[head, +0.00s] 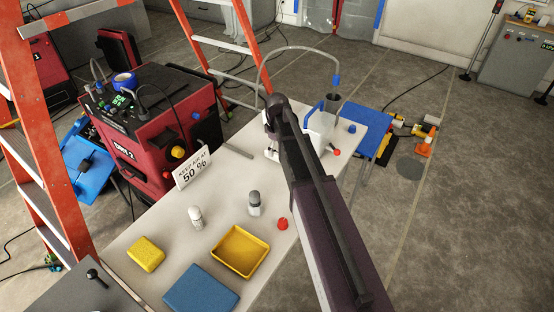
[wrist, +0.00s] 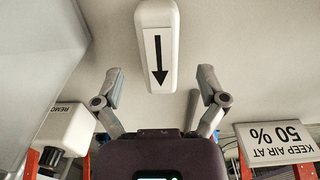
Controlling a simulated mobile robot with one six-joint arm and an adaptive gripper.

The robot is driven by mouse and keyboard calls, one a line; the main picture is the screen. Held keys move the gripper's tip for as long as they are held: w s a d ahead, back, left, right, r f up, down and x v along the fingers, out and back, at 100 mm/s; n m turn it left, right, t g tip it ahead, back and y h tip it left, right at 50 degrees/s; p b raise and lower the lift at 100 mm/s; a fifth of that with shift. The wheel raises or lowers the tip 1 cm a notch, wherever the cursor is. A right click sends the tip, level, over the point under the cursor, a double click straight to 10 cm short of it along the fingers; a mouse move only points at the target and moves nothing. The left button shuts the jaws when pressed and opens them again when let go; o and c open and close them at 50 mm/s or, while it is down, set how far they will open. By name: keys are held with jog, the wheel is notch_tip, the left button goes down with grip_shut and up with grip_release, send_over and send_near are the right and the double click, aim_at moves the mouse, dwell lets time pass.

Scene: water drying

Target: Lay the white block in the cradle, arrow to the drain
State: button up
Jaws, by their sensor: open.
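My gripper (wrist: 160,74) is open, with one finger on each side of the picture and nothing between the pads. The block's lower end lies just past the fingertips, around the middle of the gap. In the head view my arm hides most of the gripper and the block. I cannot make out the cradle or the drain for certain.
The bench (head: 150,222) holds a 50 % sign (head: 192,168), two small bottles, a red cap (head: 282,224), a yellow tray (head: 262,243), a yellow sponge (head: 147,254) and a blue cloth (head: 200,289). A red machine (head: 150,130) flanks the bench.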

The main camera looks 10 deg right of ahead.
jog(key=shift+f+b, duration=1.05)
jog(key=shift+f, duration=0.25)
grip_shut()
